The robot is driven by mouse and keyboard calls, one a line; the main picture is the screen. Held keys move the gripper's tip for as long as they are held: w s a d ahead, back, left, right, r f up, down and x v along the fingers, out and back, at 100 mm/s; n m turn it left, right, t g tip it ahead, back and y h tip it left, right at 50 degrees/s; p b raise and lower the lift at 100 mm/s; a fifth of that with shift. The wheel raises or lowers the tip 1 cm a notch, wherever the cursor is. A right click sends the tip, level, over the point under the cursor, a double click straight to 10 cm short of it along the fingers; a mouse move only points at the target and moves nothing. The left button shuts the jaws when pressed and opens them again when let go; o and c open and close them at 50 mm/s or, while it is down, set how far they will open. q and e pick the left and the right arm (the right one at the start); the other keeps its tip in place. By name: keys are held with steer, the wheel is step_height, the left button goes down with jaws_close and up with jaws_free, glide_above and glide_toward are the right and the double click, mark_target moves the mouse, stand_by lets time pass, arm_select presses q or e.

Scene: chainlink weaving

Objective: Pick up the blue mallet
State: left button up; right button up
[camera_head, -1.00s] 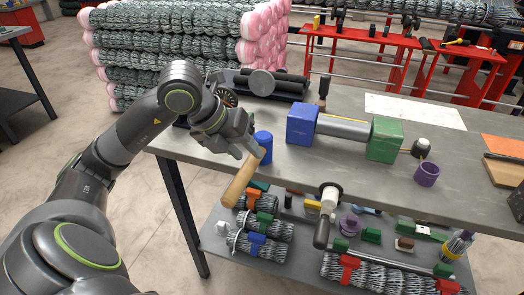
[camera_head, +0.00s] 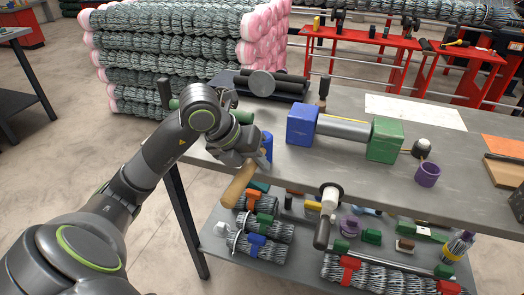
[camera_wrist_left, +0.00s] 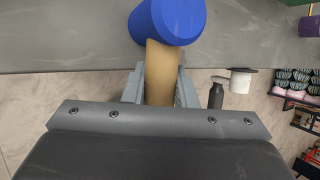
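The blue mallet has a blue cylindrical head (camera_head: 267,146) standing at the near left edge of the grey workbench and a wooden handle (camera_head: 239,184) that sticks out past the edge, slanting down. In the left wrist view its blue head (camera_wrist_left: 167,20) is just beyond the fingertips, and the tan handle (camera_wrist_left: 161,75) runs between the fingers. My left gripper (camera_wrist_left: 161,82) has a finger close against each side of the handle and looks shut on it, just below the head. In the head view my left gripper (camera_head: 248,158) partly covers the handle. My right gripper is not in view.
A blue block (camera_head: 302,125) and a green block (camera_head: 384,140) joined by a grey cylinder lie to the right. A white-and-black tool (camera_head: 329,200) overhangs the front edge. The lower shelf (camera_head: 215,245) holds several parts.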

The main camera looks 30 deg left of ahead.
arm_select(q)
jaws_close()
step_height(320, 180, up, 10)
steer(key=shift+r+p, duration=0.1)
steer(key=shift+p, duration=0.4)
steer(key=shift+o, duration=0.2)
jaws_free()
jaws_close()
